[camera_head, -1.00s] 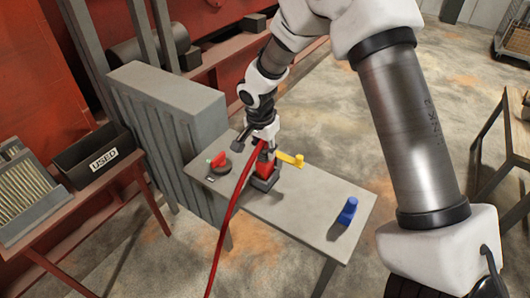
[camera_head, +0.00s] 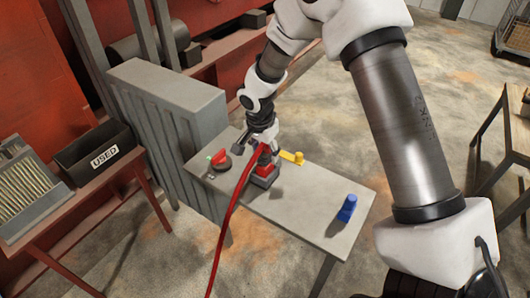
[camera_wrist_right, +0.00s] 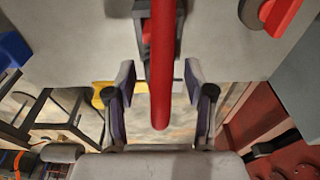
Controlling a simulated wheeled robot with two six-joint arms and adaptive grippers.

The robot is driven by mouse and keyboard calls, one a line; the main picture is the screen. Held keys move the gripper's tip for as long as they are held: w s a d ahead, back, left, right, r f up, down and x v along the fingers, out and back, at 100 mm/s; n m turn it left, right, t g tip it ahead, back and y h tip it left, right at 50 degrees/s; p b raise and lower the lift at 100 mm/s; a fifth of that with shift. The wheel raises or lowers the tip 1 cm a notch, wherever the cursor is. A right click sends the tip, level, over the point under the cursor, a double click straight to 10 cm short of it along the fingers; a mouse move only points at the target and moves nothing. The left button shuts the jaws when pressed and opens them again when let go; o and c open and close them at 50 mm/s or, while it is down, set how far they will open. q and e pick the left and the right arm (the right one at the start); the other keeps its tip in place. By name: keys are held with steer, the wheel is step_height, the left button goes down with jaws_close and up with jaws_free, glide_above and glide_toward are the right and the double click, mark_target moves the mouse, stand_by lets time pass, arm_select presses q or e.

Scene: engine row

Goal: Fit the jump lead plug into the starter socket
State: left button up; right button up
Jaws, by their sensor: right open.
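The red jump lead plug (camera_head: 266,160) stands at the dark starter socket (camera_head: 264,180) on the grey bench top. It looks seated in or resting on the socket; how deep I cannot tell. Its red lead (camera_head: 230,216) arcs from the plug down to the bottom of the head view. My right gripper (camera_head: 262,146) is just above and behind the plug. In the right wrist view its two fingers (camera_wrist_right: 161,88) are spread apart, with the red lead (camera_wrist_right: 163,60) passing across the gap and touching neither finger visibly. The left gripper is not in view.
A red switch knob (camera_head: 219,158) is left of the socket. A yellow lever (camera_head: 293,157) is at its right. A blue piece (camera_head: 348,207) stands near the right end of the bench (camera_head: 305,205). A black "USED" bin (camera_head: 95,152) is at the left.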

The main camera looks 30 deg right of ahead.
step_height(320, 180, up, 11)
steer(key=a+b, duration=0.1)
steer(key=shift+s+a, duration=0.3)
steer(key=shift+s, duration=0.05)
